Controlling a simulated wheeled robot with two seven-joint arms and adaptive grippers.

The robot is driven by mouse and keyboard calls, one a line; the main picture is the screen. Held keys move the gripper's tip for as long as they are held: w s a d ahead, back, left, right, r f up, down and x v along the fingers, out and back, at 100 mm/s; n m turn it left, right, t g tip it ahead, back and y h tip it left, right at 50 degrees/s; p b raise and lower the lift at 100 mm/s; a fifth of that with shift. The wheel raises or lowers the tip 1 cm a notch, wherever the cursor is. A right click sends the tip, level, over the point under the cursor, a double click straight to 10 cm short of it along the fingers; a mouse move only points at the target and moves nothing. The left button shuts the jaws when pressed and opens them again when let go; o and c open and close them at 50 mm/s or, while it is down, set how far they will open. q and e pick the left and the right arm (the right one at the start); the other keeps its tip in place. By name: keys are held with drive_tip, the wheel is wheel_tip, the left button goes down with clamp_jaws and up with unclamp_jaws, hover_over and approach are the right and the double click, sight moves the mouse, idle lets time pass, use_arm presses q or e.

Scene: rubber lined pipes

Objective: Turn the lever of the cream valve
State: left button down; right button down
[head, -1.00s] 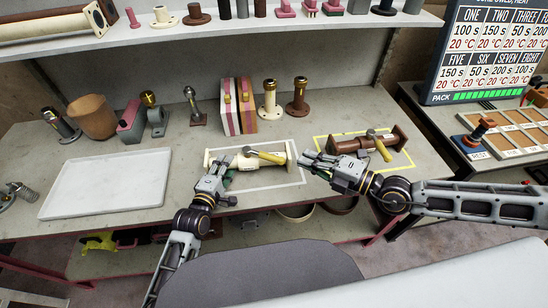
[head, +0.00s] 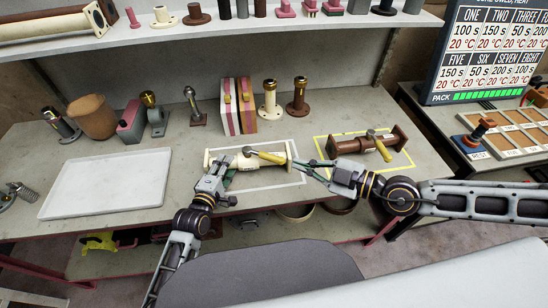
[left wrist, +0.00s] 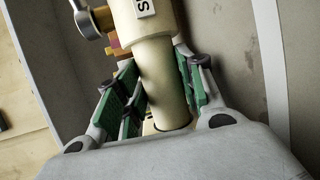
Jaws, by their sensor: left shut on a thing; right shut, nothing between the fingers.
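The cream valve (head: 278,148) lies on its side inside a white outlined rectangle on the bench. Its lever (head: 268,157) has a yellow handle pointing right and slightly toward the front. My left gripper (head: 218,169) is shut on the valve's left part; in the left wrist view its green pads (left wrist: 153,100) sit on both sides of the cream pipe (left wrist: 152,72). The lever's metal pivot (left wrist: 89,24) shows at the top left there. My right gripper (head: 298,163) is shut and empty, its tips close to the lever's free end; contact cannot be told.
A brown valve (head: 400,142) lies in a yellow outlined rectangle just behind my right gripper. A white tray (head: 105,184) is at the left. Pink and cream striped blocks (head: 238,107) and upright flanged pipes (head: 269,100) stand behind the cream valve.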

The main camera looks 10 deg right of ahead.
sight(263, 155)
drive_tip(key=shift+s, duration=0.1)
drive_tip(key=shift+w+a+f, duration=0.1)
drive_tip(key=shift+w+a, duration=0.35)
idle(0.6)
drive_tip(key=shift+x, duration=0.85)
drive_tip(key=shift+w+a, duration=0.15)
drive_tip(key=shift+a, duration=0.05)
drive_tip(key=w+a+f, duration=0.4)
drive_tip(key=w, duration=0.1)
drive_tip(key=shift+w+f, duration=0.35)
drive_tip(key=shift+w, duration=0.05)
idle(1.6)
drive_tip(key=shift+w+d+g+y, duration=0.1)
drive_tip(key=shift+w+g+y, duration=0.2)
drive_tip(key=shift+g, duration=0.1)
idle(1.2)
